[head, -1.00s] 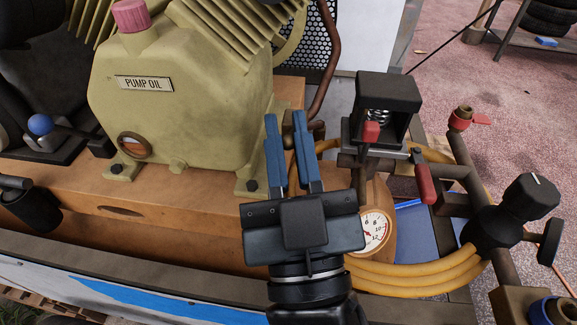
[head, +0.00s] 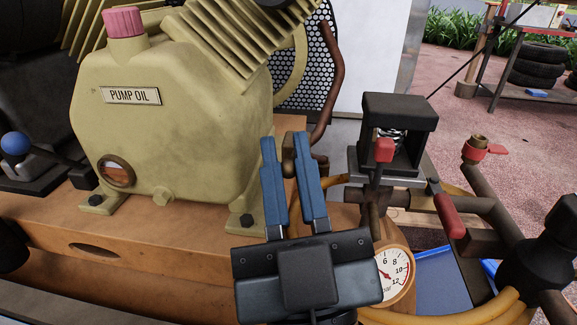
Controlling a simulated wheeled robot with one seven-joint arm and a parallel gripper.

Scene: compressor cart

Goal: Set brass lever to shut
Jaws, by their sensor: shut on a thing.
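My gripper (head: 287,143) reaches up from the bottom of the head view, its two blue fingers pointing away beside the pump. The fingers are shut on a small dark brass-brown piece (head: 289,160), which I take to be the brass lever. Only its end shows between the fingertips. The rest of the lever and its pivot are hidden behind the fingers and gripper body, so I cannot tell its angle.
The cream pump housing (head: 165,135) stands close on the left. The black switch box (head: 400,120), a red-handled lever (head: 447,212) and a pressure gauge (head: 394,275) are close on the right. A brass valve with a red handle (head: 480,148) stands farther right.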

